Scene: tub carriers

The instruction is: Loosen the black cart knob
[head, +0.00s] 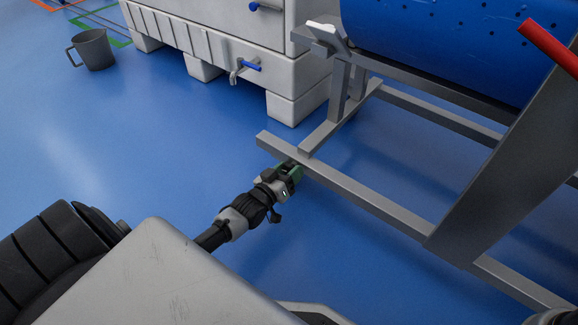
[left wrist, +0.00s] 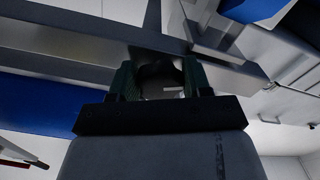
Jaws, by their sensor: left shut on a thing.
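My left gripper (head: 291,171) reaches low over the floor to the near end of the grey cart frame (head: 350,190). Its green-padded fingers are shut on the black cart knob. In the left wrist view the black knob (left wrist: 160,72) sits between the two fingers of the left gripper (left wrist: 160,82), just under a grey frame bar. The knob is dark and shadowed there, so its turn cannot be read. In the head view the gripper hides it.
A blue perforated drum (head: 440,40) lies on the cart. A red bar (head: 548,46) sticks out at the upper right. A pale tub with blue-handled taps (head: 230,50) stands behind. A grey jug (head: 92,50) is on the floor.

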